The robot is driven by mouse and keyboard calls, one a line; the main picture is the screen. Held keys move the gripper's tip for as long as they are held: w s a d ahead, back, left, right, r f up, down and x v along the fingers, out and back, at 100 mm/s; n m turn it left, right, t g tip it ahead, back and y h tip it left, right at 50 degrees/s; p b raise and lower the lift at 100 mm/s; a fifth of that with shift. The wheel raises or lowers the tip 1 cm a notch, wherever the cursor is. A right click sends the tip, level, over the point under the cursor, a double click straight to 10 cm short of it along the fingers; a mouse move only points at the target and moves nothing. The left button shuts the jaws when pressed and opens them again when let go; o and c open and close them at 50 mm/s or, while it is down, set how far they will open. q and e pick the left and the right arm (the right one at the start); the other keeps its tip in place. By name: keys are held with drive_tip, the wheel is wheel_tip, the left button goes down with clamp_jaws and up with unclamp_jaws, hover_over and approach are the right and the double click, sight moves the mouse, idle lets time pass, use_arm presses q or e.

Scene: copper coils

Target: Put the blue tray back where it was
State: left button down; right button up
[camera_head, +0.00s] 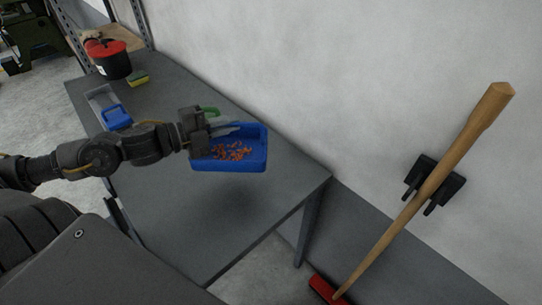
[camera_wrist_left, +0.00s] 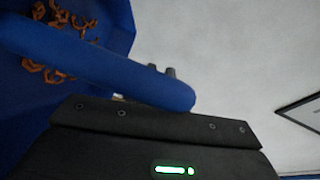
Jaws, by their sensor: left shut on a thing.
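The blue tray (camera_head: 258,160) is in the air above the grey table, with a soft shadow on the table below it. Copper coils (camera_head: 233,152) lie loose inside it. My left gripper (camera_head: 205,142) is shut on the tray's left side. In the left wrist view the blue tray's rim (camera_wrist_left: 110,72) runs across the picture just beyond the gripper body, with several copper coils (camera_wrist_left: 45,72) inside. The fingertips are hidden there. My right gripper does not show.
The grey table (camera_head: 270,205) is bare at its near right end. A green-handled object (camera_head: 211,112) lies behind the tray. A red-lidded black bucket (camera_head: 112,62), a sponge (camera_head: 138,79) and a blue item (camera_head: 116,117) are toward the far left. A broom (camera_head: 425,190) hangs on the wall.

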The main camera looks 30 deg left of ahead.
sight(244, 150)
use_arm(q)
drive_tip(key=shift+w+d, duration=0.3)
drive_tip(key=shift+d, duration=0.05)
drive_tip(key=shift+w+d+f, duration=0.1)
drive_tip(key=shift+w+d, duration=0.05)
drive_tip(key=shift+d, duration=0.1)
drive_tip(key=w+d, duration=0.1)
drive_tip(key=w+d+f+p, duration=0.1)
drive_tip(key=d, duration=0.1)
drive_tip(key=shift+w+d+f, duration=0.1)
drive_tip(key=shift+w+f, duration=0.1)
drive_tip(key=shift+w, duration=0.1)
drive_tip(key=w+d+f+p, duration=0.1)
drive_tip(key=w+d+f, duration=0.2)
drive_tip(key=f, duration=0.6)
drive_tip(key=shift+d+f+p, duration=0.35)
drive_tip(key=shift+d+p, duration=0.05)
drive_tip(key=shift+w, duration=0.1)
